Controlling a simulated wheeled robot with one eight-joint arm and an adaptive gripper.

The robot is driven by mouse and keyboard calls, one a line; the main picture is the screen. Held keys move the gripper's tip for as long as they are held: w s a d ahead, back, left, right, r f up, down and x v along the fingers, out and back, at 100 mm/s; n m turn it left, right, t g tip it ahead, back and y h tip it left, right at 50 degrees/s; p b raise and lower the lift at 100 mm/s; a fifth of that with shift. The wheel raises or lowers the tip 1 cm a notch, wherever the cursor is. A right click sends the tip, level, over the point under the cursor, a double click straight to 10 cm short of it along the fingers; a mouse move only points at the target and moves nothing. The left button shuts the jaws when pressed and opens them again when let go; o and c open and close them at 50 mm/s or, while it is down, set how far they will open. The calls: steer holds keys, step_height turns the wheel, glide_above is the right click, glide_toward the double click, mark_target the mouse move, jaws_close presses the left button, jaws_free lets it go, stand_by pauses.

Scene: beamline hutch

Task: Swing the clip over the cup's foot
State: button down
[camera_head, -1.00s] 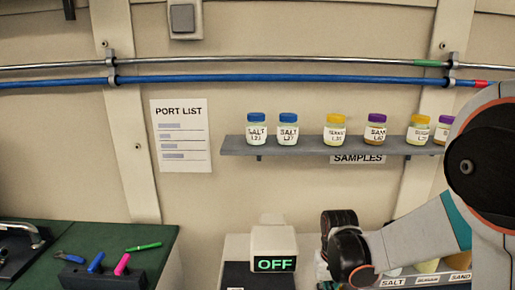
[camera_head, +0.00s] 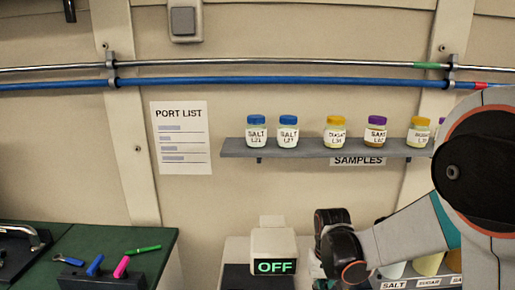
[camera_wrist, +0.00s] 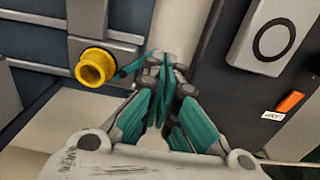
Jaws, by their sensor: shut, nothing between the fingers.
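My gripper (camera_wrist: 160,66) shows in the wrist view with its teal fingers together and nothing between them. A hollow yellow round fitting (camera_wrist: 95,66) stands out from a grey panel, left of the fingertips and apart from their main pads. I cannot make out a clip or a cup's foot for certain in either view. In the head view my wrist is at the bottom, right of the OFF display, and my fingers are not visible there.
A dark unit with a grey round-button plate (camera_wrist: 270,35) and an orange switch (camera_wrist: 290,101) stands right of my fingers. In the head view are the OFF display box (camera_head: 274,243), a shelf (camera_head: 300,149) with several jars, and a green-topped bench (camera_head: 115,240) with tools.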

steer(key=shift+w+a, duration=0.15)
steer(key=shift+w, duration=0.25)
steer(key=shift+w+a, duration=0.2)
steer(key=shift+w, duration=0.35)
step_height(320, 180, up, 7)
steer(key=s+p, duration=0.1)
steer(key=p, duration=0.3)
stand_by(0.7)
steer(key=shift+s+r, duration=0.1)
